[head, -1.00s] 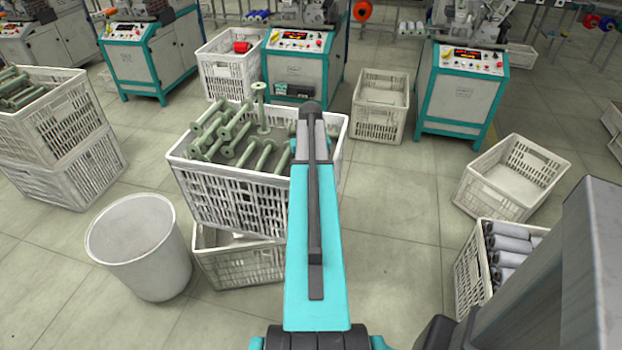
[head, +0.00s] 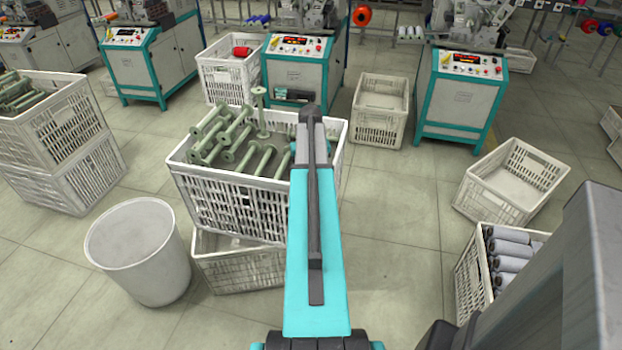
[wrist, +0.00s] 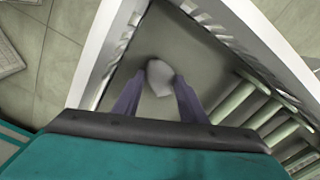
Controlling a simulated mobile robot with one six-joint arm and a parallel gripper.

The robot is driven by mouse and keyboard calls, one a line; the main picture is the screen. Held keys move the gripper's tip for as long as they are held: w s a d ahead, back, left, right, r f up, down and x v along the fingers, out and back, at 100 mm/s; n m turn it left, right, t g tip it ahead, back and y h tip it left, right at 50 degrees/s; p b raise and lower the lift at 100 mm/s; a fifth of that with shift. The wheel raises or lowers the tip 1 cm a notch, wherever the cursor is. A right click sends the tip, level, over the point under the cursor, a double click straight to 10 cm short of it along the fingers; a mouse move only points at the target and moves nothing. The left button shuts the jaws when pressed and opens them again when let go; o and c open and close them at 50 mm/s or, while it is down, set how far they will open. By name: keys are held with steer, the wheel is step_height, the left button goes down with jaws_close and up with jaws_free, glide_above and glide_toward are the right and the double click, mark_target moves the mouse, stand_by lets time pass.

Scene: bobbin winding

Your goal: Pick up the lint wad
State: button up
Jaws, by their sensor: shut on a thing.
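In the wrist view, the lint wad (wrist: 160,74) is a small pale grey lump between the two fingers of my gripper (wrist: 158,76). The fingers are shut on it, one on each side. A paler flap shows at its lower right. It is over the grey floor of the white crate, near a corner; I cannot tell whether it touches that floor. In the head view, my arm hides the gripper and the wad.
The white crate (head: 232,205) holds several green bobbins (head: 262,158), one upright, beside my gripper. It stands on another crate (head: 240,271). A white bin (head: 150,285) stands at left. Empty crates (head: 378,132) and (head: 490,205) crates stand on the floor, with clear floor between.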

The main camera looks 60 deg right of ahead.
steer(key=shift+r, duration=4.8)
steer(key=shift+r, duration=0.1)
